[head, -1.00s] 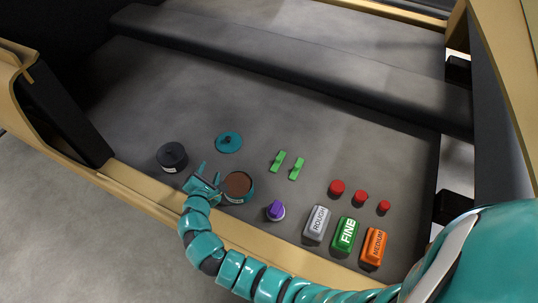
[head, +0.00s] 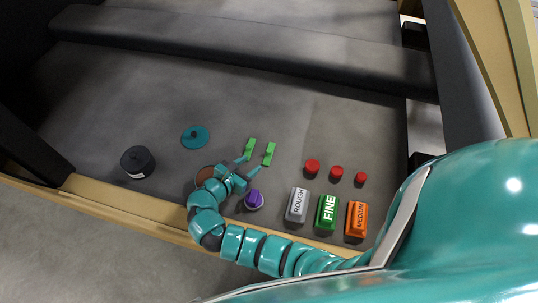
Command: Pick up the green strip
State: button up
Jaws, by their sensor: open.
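Two green strips lie side by side on the grey surface in the head view: a left one (head: 250,147) and a right one (head: 268,154). Each has a small raised part. My gripper (head: 250,165) is open, with its two teal fingers pointing toward the strips. One fingertip is near the lower end of the left strip and the other near the lower end of the right strip. I cannot tell whether either finger touches a strip. Nothing shows between the fingers.
A brown-topped container (head: 205,176) is partly hidden behind my arm. A purple knob (head: 254,199) is close below my gripper. A teal lid (head: 195,137) and dark pot (head: 138,161) lie left. Red caps (head: 336,172) and ROUGH (head: 297,205), FINE (head: 327,212), MEDIUM (head: 356,219) blocks stand right.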

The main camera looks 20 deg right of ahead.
aim_at(267, 152)
jog(key=x, duration=0.5)
jog(key=shift+d+f, duration=0.15)
jog(key=shift+d, duration=0.1)
jog(key=shift+x, duration=2.6)
jog(key=shift+a+f, duration=0.1)
jog(key=c, duration=0.9)
